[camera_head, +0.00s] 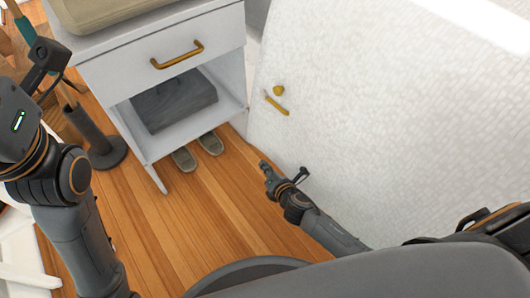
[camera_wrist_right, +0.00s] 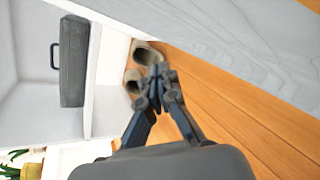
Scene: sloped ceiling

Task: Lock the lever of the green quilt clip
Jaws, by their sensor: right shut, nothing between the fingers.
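A small yellow-gold clip lever (camera_head: 277,104) sits on the white textured quilt (camera_head: 380,85), with a round gold piece (camera_head: 279,90) just above it. No clearly green clip shows. My right gripper (camera_head: 265,166) is below the lever, beside the quilt's lower edge and apart from both. Its fingers are shut and empty, also in the right wrist view (camera_wrist_right: 159,74). The right wrist view does not show the lever. My left arm comes in at the left edge; its fingers are out of frame.
A white nightstand (camera_head: 160,83) with a gold drawer handle (camera_head: 177,55) stands left of the quilt. A dark grey case (camera_head: 173,101) lies on its shelf. Grey-green slippers (camera_head: 184,159) rest below it. The wooden floor (camera_head: 190,220) in front is clear.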

